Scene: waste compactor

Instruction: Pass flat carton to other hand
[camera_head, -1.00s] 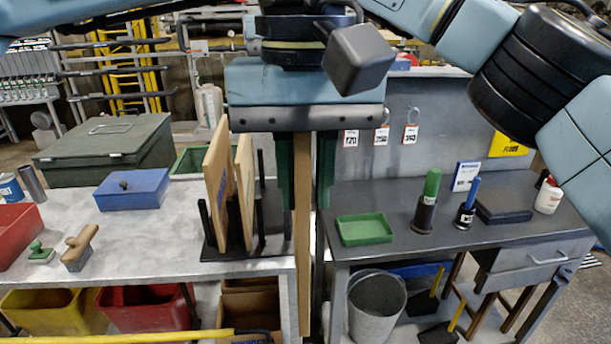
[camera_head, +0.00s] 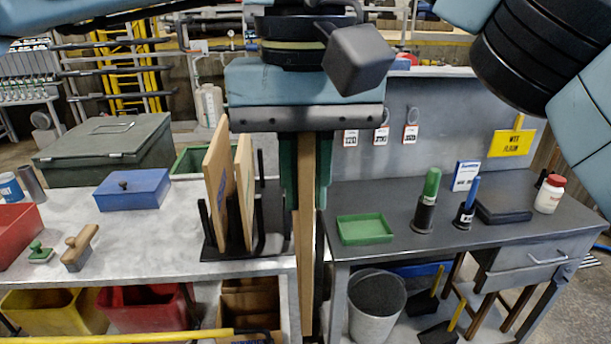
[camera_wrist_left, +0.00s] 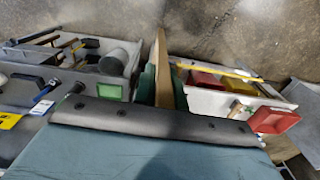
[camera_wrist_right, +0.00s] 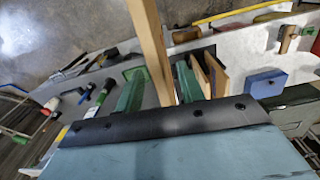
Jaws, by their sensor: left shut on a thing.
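The flat carton (camera_head: 306,240) hangs upright and edge-on as a narrow brown strip between the two benches. My left gripper (camera_head: 306,200) has its green fingers against both sides of its upper part. In the left wrist view the carton (camera_wrist_left: 161,50) runs out from between the close-set fingers (camera_wrist_left: 162,90). In the right wrist view the carton (camera_wrist_right: 148,40) passes between the green fingers of my right gripper (camera_wrist_right: 160,88), which stand apart, with a gap on at least one side. The right gripper cannot be made out in the head view.
The left bench (camera_head: 150,228) holds a black rack (camera_head: 262,225) with upright boards, close beside the carton, and a blue box (camera_head: 133,190). The right bench (camera_head: 400,250) holds a green tray (camera_head: 365,229) and stamps. A grey bucket (camera_head: 376,305) stands below.

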